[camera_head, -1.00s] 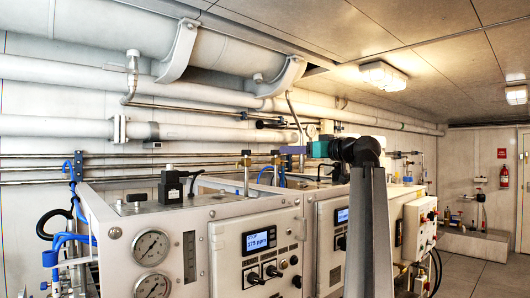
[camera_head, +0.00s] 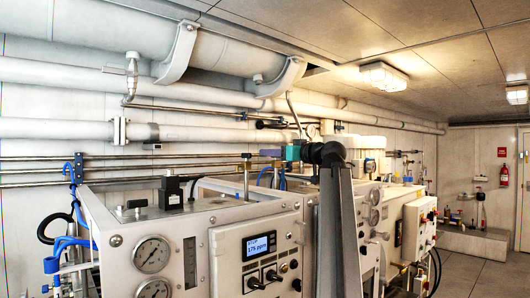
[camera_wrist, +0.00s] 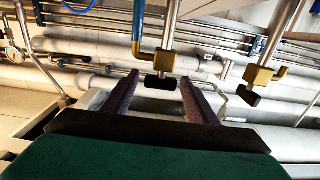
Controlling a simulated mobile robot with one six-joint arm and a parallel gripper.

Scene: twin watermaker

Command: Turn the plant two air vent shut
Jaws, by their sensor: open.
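Two brass valves with small black handles show in the wrist view. The nearer-to-centre valve (camera_wrist: 164,62) has its black handle (camera_wrist: 160,82) between my fingertips, with space on both sides. The other valve (camera_wrist: 258,76) is to the right, outside my fingers. No label shows which one is the plant two air vent. My gripper (camera_wrist: 159,77) is open and empty.
White cabinets with gauges (camera_head: 152,254) and a lit display (camera_head: 260,245) stand below my gripper. Long pipes (camera_head: 60,129) run along the wall behind. A blue-wrapped pipe (camera_wrist: 138,20) rises close beside the central valve. Open floor (camera_head: 480,270) lies at the right.

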